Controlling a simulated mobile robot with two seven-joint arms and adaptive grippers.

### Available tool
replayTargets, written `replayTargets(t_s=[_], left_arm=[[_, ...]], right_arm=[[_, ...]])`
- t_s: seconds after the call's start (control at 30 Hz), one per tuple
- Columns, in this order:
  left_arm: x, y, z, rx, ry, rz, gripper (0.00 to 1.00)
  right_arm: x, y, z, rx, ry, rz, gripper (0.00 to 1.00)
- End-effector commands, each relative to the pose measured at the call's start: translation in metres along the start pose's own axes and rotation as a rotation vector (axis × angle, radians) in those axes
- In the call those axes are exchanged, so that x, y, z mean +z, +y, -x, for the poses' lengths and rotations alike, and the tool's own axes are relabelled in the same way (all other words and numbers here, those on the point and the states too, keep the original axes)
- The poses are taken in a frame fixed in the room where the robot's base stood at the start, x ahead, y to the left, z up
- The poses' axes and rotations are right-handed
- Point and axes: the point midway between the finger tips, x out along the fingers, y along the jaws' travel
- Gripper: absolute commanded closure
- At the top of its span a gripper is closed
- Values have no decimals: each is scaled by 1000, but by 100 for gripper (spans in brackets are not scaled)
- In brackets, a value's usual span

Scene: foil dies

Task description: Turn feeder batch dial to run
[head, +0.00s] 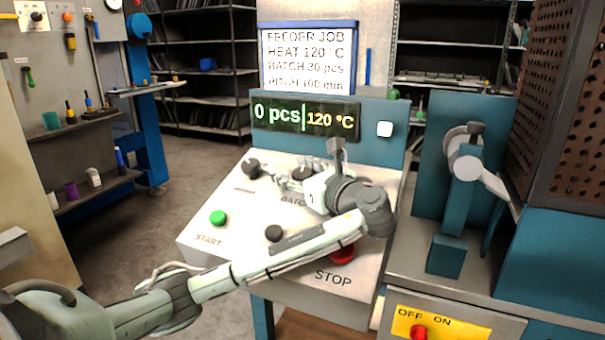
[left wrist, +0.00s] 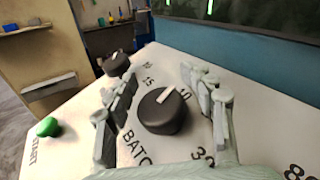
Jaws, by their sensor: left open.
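The batch dial (left wrist: 163,112) is a round black knob with a white pointer mark, seen in the left wrist view above the partly hidden BATCH label. Its pointer is directed to the upper right, towards a partly covered number; a 30 is printed at the lower right. My left gripper (head: 290,176) is open over the sloping white panel (head: 220,243). In the left wrist view its fingers (left wrist: 160,100) stand on both sides of the dial, with visible gaps. In the head view the fingers and wrist largely hide the dial. My right gripper is not in view.
Another black dial (head: 251,168) is left of my gripper. A green START button (head: 218,217), a black knob (head: 274,233) and a red STOP button (head: 342,254) are nearby. The display (head: 305,118) reads 0 pcs, 120 °C. The sign (head: 308,55) lists batch 30 pcs.

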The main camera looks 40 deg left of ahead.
Motion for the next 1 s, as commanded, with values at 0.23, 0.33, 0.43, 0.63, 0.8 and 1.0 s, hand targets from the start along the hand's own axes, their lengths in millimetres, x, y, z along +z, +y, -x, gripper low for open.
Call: replayTargets(t_s=[0.23, 0.33, 0.43, 0.63, 0.8, 1.0], left_arm=[[-2, -1, 40, -5, 8, 2, 47], [-2, 0, 63, -2, 9, 1, 47], [-1, 0, 83, -2, 6, 2, 47], [0, 0, 109, 0, 2, 0, 47], [0, 0, 116, 1, 0, 0, 47], [0, 0, 116, 1, -1, 0, 47]], right_arm=[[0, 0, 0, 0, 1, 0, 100], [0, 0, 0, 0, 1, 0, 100], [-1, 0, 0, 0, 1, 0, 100], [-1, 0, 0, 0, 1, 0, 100], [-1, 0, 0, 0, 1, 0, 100], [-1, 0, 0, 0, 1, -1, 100]])
